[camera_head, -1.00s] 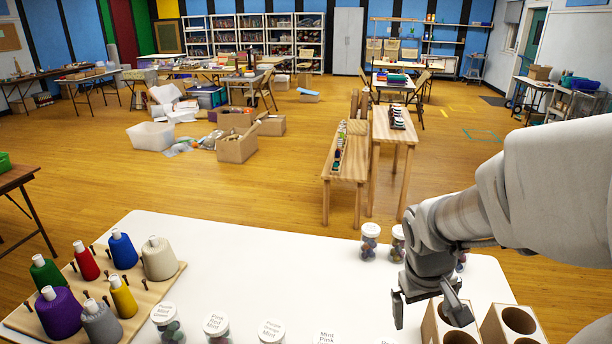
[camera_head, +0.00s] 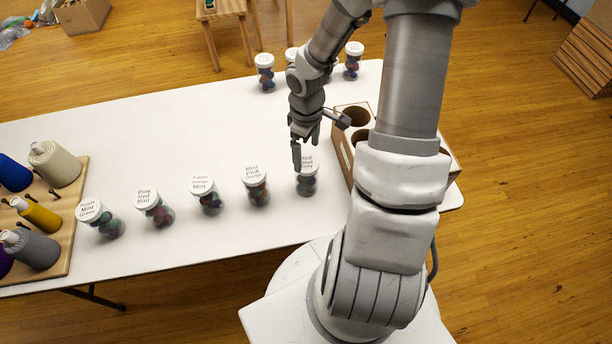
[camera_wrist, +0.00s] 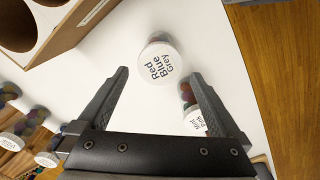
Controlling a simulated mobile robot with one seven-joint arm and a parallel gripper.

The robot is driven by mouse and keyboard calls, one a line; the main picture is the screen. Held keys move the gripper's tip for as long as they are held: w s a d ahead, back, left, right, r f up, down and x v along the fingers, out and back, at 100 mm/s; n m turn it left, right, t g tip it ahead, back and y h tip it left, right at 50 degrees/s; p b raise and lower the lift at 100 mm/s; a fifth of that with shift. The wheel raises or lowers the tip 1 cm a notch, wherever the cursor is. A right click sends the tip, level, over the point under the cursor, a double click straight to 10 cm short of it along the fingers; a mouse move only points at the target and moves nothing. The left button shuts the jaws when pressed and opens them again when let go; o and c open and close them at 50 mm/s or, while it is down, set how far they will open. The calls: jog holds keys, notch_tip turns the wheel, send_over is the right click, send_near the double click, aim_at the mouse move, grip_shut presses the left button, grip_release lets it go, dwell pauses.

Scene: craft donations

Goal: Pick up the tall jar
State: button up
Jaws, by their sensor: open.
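Clear jars with white labelled lids and coloured contents stand upright on the white table; I cannot clearly tell which is the tallest. The rightmost front jar (camera_head: 307,182) is under my gripper (camera_head: 316,140), partly hidden by a finger. In the wrist view its lid (camera_wrist: 159,62) reads "Red Blue Grey" and lies just ahead of and between the spread fingertips (camera_wrist: 158,76). My gripper is open and empty. A neighbouring jar (camera_wrist: 194,120) shows beside the right finger. The "Mint Pink Orange" jar (camera_head: 255,188) stands to the left in the head view.
Three more front jars, including "Pink Red Mint" (camera_head: 155,208), stand further left. A wooden holder with round holes (camera_head: 344,147) is right of my gripper, partly behind my arm. More jars (camera_head: 265,72) stand at the back edge. A thread-cone board (camera_head: 72,225) is at left. The table middle is clear.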

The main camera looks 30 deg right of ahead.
aim_at(307, 175)
notch_tip(307, 175, down, 11)
jog(key=shift+s+f+b, duration=0.1)
jog(key=shift+b, duration=1.15)
jog(key=c, duration=1.3)
jog(key=shift+o, duration=0.2)
